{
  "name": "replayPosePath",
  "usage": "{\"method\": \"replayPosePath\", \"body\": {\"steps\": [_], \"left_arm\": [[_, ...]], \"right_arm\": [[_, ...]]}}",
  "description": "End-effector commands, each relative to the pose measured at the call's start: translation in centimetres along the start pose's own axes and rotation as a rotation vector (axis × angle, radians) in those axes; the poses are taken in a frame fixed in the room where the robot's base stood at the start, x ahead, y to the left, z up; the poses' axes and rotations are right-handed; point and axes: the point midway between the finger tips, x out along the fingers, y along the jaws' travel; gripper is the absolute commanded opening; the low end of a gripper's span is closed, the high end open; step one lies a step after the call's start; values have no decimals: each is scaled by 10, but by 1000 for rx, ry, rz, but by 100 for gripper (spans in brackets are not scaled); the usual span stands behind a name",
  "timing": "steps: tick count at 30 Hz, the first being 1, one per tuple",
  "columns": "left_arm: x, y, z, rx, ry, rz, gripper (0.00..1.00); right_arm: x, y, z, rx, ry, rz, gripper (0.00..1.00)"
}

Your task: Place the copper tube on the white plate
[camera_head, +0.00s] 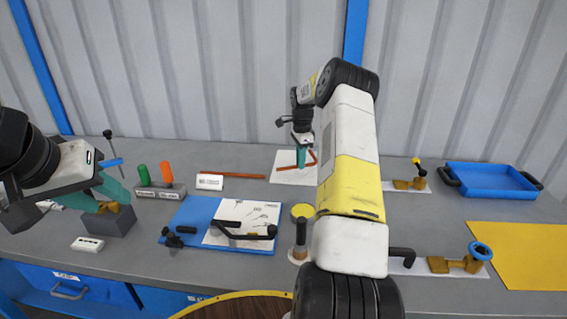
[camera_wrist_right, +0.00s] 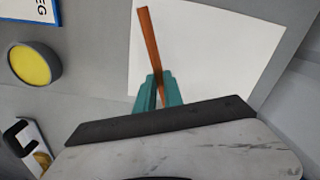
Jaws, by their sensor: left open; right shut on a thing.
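The white plate (camera_head: 284,180) lies flat at the back middle of the bench; it fills much of the right wrist view (camera_wrist_right: 222,58). My right gripper (camera_head: 301,157) is over the plate, fingers pointing down. In the right wrist view its teal fingers (camera_wrist_right: 158,91) are shut on the copper tube (camera_wrist_right: 149,42), which sticks out over the plate. The tube shows as thin orange-brown pieces (camera_head: 286,168) by the fingertips in the head view. I cannot tell whether it touches the plate. My left gripper (camera_head: 113,193) is open at the left, close to a grey block with a brass part.
Another thin brown rod (camera_head: 236,175) lies left of the plate. A blue board with a paper sheet (camera_head: 240,222) lies in front. Green and orange pegs (camera_head: 154,174) stand left. A blue tray (camera_head: 490,180) and yellow mat (camera_head: 522,250) are right.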

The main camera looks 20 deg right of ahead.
Motion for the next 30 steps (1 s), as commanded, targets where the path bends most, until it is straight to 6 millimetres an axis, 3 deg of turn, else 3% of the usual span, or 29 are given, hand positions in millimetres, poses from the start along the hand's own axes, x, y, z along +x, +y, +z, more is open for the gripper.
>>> {"method": "replayPosePath", "body": {"steps": [9,20,21,23,30], "left_arm": [[0,0,0,0,0,0,42],[0,0,0,0,0,0,42],[0,0,0,0,0,0,42],[0,0,0,0,0,0,42],[0,0,0,0,0,0,42]], "right_arm": [[34,1,0,0,-1,2,0],[38,0,0,-1,1,1,0],[38,0,0,0,1,0,20],[38,0,0,0,1,1,32],[37,0,0,0,0,1,34]]}}
